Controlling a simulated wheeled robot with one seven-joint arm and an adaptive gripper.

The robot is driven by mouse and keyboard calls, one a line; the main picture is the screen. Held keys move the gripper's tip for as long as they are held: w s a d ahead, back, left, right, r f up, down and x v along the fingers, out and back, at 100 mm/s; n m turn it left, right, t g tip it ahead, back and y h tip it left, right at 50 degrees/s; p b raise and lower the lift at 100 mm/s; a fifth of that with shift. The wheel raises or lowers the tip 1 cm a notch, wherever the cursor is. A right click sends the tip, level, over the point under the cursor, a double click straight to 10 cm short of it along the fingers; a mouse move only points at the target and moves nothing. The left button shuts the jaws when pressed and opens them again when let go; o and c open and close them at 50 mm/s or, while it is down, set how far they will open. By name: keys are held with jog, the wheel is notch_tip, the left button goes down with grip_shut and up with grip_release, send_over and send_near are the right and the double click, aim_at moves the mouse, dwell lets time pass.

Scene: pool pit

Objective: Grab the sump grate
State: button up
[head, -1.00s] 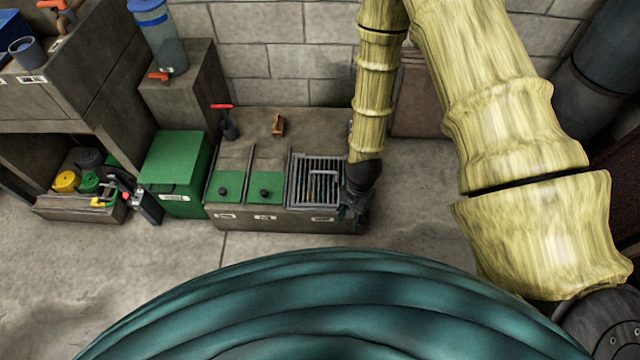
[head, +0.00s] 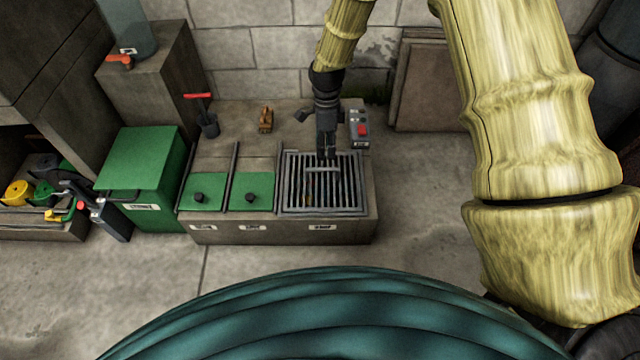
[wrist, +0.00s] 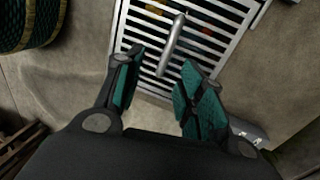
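The sump grate (head: 347,203) is a grey barred grate set in the right end of the low concrete bench. It also shows in the wrist view (wrist: 218,47). A grey bar handle (wrist: 174,40) stands on its middle, also visible in the head view (head: 322,169). My gripper (head: 326,156) points down over the back part of the grate. In the wrist view my gripper (wrist: 162,66) is open and empty, and the handle's near end appears between the teal-padded fingertips. I cannot tell the height gap.
Two green lids (head: 251,192) lie left of the grate. A control box with a red button (head: 361,129) stands close right of my gripper. Small coloured things show beneath the bars.

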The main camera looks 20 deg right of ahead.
aim_at(322, 170)
jog(key=shift+s+a+f+b, duration=0.1)
jog(key=shift+a+f+b, duration=0.1)
jog(key=shift+f+b, duration=1.2)
jog(key=shift+s+a+f+b, duration=0.15)
jog(key=shift+f+b, duration=0.55)
jog(key=shift+f, duration=1.4)
jog(key=shift+s+a+f+b, duration=0.1)
jog(key=shift+a+f+b, duration=0.15)
jog(key=shift+f+b, duration=1.15)
jog(key=shift+f+p, duration=0.35)
jog(key=shift+c, duration=0.5)
grip_shut()
jog(key=shift+w, duration=0.1)
